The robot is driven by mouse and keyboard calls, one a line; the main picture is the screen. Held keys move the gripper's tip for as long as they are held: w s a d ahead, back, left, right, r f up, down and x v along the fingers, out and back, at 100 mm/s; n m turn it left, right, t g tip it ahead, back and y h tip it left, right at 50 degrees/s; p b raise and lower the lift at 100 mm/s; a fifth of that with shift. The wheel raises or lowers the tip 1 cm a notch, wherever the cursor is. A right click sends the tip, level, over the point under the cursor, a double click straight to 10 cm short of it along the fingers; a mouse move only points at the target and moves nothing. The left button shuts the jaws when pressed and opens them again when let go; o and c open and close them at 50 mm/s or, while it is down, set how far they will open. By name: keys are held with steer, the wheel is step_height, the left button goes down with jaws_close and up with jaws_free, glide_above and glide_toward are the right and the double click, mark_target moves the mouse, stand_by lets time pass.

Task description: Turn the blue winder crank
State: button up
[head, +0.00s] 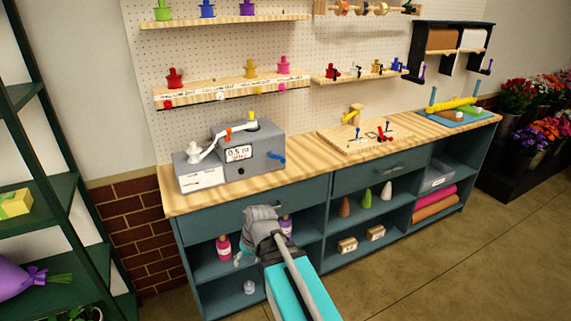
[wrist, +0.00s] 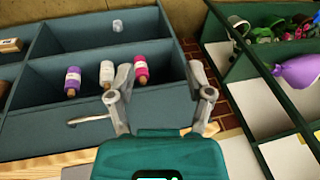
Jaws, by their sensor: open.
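A grey machine (head: 249,147) with a small display stands on the left of the wooden bench top. A blue crank handle (head: 275,156) sticks out from its right side. It has a yellow knob and an orange knob on top, and a white arm reaches to the white box beside it. My gripper (head: 250,235) is in front of the bench's left drawer, below and apart from the crank. In the wrist view my gripper (wrist: 160,85) is open with nothing between its fingers. The crank does not show in the wrist view.
Bottles stand in the lower left shelf, among them a pink one (wrist: 141,68) and a purple one (wrist: 72,80). A drawer handle (wrist: 86,120) juts out nearby. A wooden board (head: 355,140) with coloured levers lies mid-bench. A dark green rack (head: 60,180) stands at left. The floor in front is clear.

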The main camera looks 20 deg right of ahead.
steer(key=w+d+t+y+b, duration=0.2)
steer(key=w+t+y+b, duration=0.15)
steer(key=w, duration=0.55)
steer(key=m+t+h+b, duration=0.5)
steer(key=m+t+b, duration=0.1)
steer(key=t, duration=0.7)
glide_toward(285, 161)
steer(key=s, duration=0.3)
steer(key=shift+a+r+g, duration=0.1)
steer(key=shift+r+g, duration=0.15)
steer(key=shift+r, duration=0.05)
steer(key=shift+w, duration=0.1)
steer(key=w, duration=1.3)
steer(key=shift+w+a, duration=0.3)
steer(key=shift+w, duration=0.05)
